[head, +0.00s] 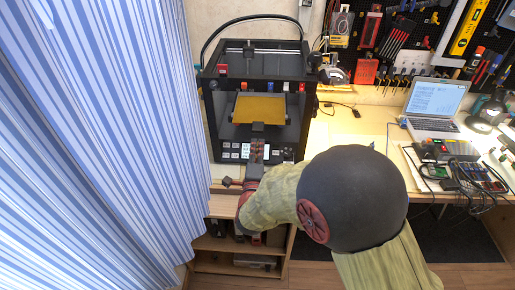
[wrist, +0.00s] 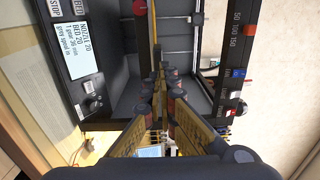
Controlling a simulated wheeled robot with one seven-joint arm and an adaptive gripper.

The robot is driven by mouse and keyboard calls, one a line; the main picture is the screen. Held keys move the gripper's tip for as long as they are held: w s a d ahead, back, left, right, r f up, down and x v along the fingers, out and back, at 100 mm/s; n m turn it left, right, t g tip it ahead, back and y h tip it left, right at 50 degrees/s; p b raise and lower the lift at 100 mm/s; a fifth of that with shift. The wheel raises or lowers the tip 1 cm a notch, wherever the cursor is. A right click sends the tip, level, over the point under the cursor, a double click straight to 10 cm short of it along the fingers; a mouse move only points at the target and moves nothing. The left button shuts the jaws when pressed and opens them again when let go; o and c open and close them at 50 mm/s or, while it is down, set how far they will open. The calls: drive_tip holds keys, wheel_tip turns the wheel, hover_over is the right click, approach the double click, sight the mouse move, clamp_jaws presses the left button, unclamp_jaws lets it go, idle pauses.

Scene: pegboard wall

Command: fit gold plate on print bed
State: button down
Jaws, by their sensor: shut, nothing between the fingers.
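The gold plate (head: 259,108) lies inside the black 3D printer (head: 232,150), over the area of the print bed, which it mostly hides. A dark tab shows at its front edge. In the wrist view the plate is a thin gold strip (wrist: 154,28), seen nearly edge-on. My gripper (head: 257,143) is at the printer's front opening, just in front of the plate. In the wrist view its fingers (wrist: 159,72) come together at the tips, shut and empty, close to the plate's near edge. Whether the tips touch the plate I cannot tell.
The printer's frame surrounds the plate, with a screen panel (wrist: 73,40) close to my fingers. A laptop (head: 435,103) and electronics (head: 445,150) stand on the bench at right. A striped curtain (head: 120,120) hangs at left. A tool pegboard is behind.

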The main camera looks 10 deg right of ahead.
sight(259, 132)
drive_tip(key=shift+w, duration=0.25)
drive_tip(key=shift+w+d, duration=0.15)
drive_tip(key=shift+w, duration=0.15)
drive_tip(key=shift+b+x, duration=1.25)
drive_tip(key=shift+x, duration=0.8)
drive_tip(key=shift+w+d, duration=0.1)
drive_tip(key=shift+w, duration=0.2)
drive_tip(key=shift+b+x, duration=0.9)
drive_tip(key=shift+x, duration=0.95)
drive_tip(key=shift+s, duration=0.15)
drive_tip(key=shift+v, duration=3.9)
